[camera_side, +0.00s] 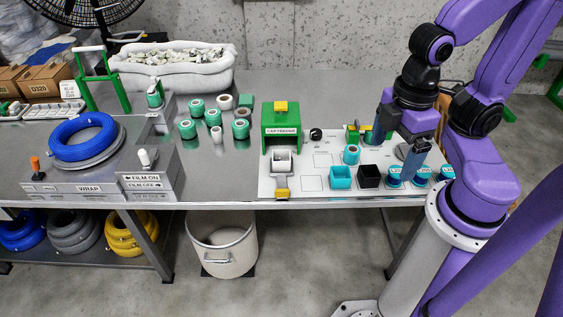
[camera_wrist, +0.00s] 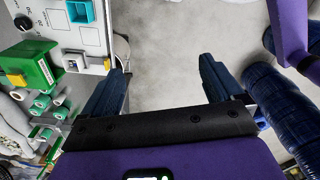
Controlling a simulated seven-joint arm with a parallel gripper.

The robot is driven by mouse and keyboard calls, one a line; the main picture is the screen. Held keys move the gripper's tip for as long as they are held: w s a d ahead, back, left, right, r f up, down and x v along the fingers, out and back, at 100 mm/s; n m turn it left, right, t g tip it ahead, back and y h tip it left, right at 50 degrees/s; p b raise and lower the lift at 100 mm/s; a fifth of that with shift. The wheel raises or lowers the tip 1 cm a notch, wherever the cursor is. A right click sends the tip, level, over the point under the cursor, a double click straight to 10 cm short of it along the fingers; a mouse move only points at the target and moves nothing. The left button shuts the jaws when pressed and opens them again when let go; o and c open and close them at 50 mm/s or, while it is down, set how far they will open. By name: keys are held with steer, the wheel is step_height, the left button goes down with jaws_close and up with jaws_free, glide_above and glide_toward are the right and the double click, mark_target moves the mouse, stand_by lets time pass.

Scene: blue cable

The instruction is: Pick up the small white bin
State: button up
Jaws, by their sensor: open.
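A white round bin (camera_side: 222,245) with a handle stands on the floor under the table's front edge in the side view; it looks empty. A wider white tub (camera_side: 172,78), heaped with pale pieces, sits at the back of the table. My gripper (camera_side: 400,142) is over the right end of the white board on the table, far from both. Its fingers are apart in the wrist view (camera_wrist: 163,75), with nothing between them but grey floor beyond.
A green dispenser (camera_side: 281,125) stands on the white board (camera_side: 310,183). Teal (camera_side: 341,177) and black (camera_side: 369,176) boxes and teal rolls (camera_side: 351,154) are close to my gripper. A blue coil (camera_side: 82,137) lies on the wrap station at left. Floor right of the bin is clear.

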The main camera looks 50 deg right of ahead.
steer(key=w+a+f+n+t+h, duration=0.1)
steer(key=w+f+n+t+h, duration=0.15)
steer(key=w+f+h, duration=0.4)
steer(key=w+a+f+n+t+h, duration=0.15)
steer(key=w+f+n, duration=0.25)
steer(key=w, duration=0.6)
steer(key=n+t+h, duration=0.2)
steer(key=n+t, duration=0.3)
steer(key=n, duration=0.3)
glide_toward(281, 153)
steer(key=shift+w+d+f, duration=0.1)
steer(key=shift+d+f, duration=0.25)
steer(key=shift+f, duration=0.15)
steer(key=shift+r+x, duration=0.1)
steer(key=shift+x, duration=1.45)
steer(key=shift+r+x, duration=0.15)
steer(key=shift+x, duration=1.45)
steer(key=shift+w, duration=0.1)
steer(key=shift+c, duration=0.3)
steer(key=c, duration=1)
